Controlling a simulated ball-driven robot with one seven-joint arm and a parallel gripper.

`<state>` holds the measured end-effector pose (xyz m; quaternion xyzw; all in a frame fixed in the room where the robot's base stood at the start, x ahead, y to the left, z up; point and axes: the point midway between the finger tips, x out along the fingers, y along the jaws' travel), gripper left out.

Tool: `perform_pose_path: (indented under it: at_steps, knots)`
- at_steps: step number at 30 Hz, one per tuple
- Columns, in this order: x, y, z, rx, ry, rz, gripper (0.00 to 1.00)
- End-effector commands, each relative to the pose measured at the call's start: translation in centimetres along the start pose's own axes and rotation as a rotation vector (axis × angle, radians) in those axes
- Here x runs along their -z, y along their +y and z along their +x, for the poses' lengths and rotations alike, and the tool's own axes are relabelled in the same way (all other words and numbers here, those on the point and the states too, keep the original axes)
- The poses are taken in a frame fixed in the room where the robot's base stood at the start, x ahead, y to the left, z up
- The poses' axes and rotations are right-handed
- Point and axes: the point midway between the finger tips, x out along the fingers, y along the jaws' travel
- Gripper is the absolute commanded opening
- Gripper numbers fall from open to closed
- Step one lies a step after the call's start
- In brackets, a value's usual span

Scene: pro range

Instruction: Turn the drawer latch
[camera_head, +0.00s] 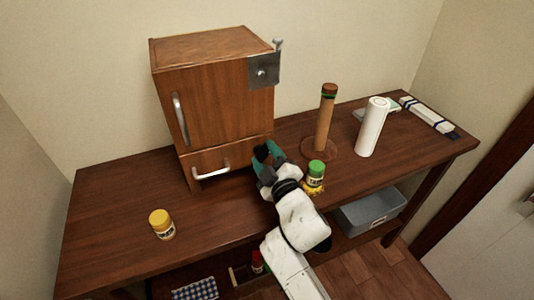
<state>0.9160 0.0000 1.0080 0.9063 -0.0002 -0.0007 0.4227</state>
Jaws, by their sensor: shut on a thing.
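A brown wooden cabinet (212,100) stands on the table, with a drawer (232,158) at its bottom that carries a silver bar handle (211,174). My gripper (264,154), with teal fingers, is at the right end of the drawer front, right of the handle. It is shut on a small dark piece, which looks to be the drawer latch; the fingers hide most of it, and its turn angle cannot be told. The drawer looks closed.
A grey plate with a knob (263,71) is on the cabinet's upper right. A green-lidded jar (315,174) stands close right of my gripper. A wooden post (325,118), a white roll (372,127) and a yellow jar (161,224) stand on the table (110,215). The left front is clear.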

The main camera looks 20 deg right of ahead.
Motion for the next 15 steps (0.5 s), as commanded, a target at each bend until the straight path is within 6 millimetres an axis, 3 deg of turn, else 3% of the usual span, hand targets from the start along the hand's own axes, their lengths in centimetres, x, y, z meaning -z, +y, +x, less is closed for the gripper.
perform_pose_path:
  at_steps: [15]
  knots:
    - [0.80, -0.03, 0.13, -0.004, 0.007, -0.438, 0.22]
